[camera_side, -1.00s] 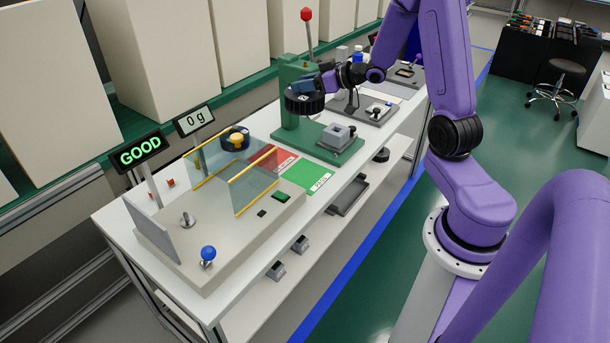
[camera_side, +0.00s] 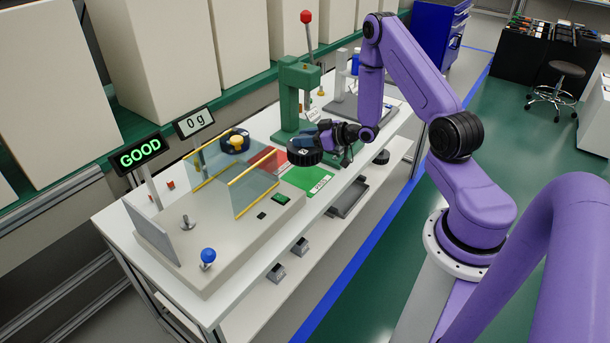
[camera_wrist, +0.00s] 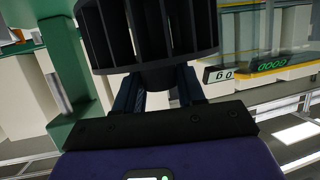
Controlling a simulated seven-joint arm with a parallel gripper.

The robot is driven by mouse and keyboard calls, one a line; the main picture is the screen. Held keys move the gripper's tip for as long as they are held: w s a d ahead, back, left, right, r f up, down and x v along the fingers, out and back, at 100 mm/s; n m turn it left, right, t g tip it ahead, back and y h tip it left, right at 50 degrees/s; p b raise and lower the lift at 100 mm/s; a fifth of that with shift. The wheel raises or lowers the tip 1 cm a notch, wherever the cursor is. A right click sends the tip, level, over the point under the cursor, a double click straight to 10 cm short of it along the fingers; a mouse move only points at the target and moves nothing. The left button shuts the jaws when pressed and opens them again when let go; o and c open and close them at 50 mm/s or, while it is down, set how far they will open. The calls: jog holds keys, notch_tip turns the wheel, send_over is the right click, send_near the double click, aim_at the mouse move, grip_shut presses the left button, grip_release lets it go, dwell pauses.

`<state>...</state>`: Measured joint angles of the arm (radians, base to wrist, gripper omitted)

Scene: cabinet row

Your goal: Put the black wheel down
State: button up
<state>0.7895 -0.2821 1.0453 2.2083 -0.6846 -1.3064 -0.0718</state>
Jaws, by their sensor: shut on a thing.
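The black wheel (camera_side: 304,151) is a thick dark disc with a ribbed rim. It hangs in the air above the bench, over the area of the green PASS card (camera_side: 308,179) and the red card (camera_side: 264,163). My gripper (camera_side: 322,141) is shut on the wheel's right side in the side view. In the wrist view the wheel (camera_wrist: 150,35) fills the top middle, and the fingers (camera_wrist: 158,90) reach up to its hub. The exact grip on the hub is partly hidden.
A green press (camera_side: 297,95) with a red-knobbed lever stands behind the wheel. A glass-walled scale fixture (camera_side: 255,180) stands to the left with a yellow-knobbed part (camera_side: 236,142) inside. Displays read GOOD (camera_side: 140,153) and 0 g (camera_side: 194,122). A grey tray (camera_side: 349,197) sits on the lower shelf.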

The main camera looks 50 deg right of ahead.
jog(key=shift+f, duration=4)
jog(key=o, duration=1.2)
jog(key=shift+f, duration=0.15)
